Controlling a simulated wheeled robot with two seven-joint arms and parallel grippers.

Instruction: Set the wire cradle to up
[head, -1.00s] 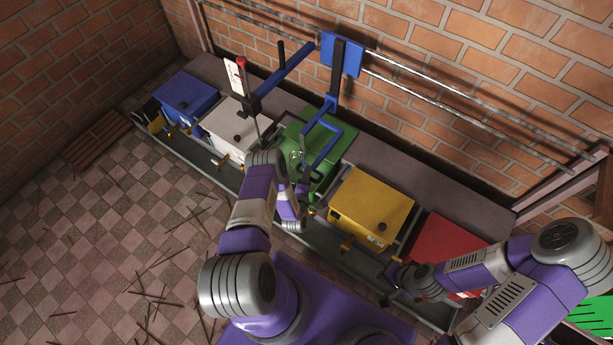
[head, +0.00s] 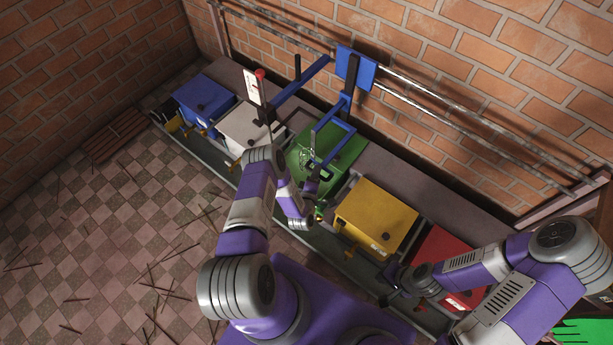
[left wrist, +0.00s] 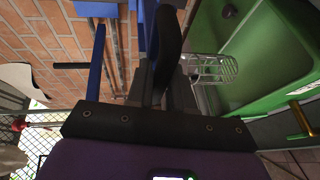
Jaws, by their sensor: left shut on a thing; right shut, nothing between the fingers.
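The wire cradle (left wrist: 209,68) is a small basket of thin metal wire beside the green box (left wrist: 265,60) in the left wrist view. In the head view it is a small pale shape (head: 307,156) at the left side of the green box (head: 345,155). My left gripper (head: 312,186) is at the front of the green box, below the blue frame (head: 336,150). It is shut on a dark curved handle (left wrist: 168,40), close beside the cradle. The arm partly hides the contact in the head view. My right gripper (head: 391,274) is shut and empty by the red box.
A blue box (head: 203,98), a white box (head: 238,125), a yellow box (head: 375,213) and a red box (head: 445,262) stand along the bench. A blue carriage (head: 356,67) hangs on the wall rails. A red-knobbed lever (head: 260,73) stands behind the white box.

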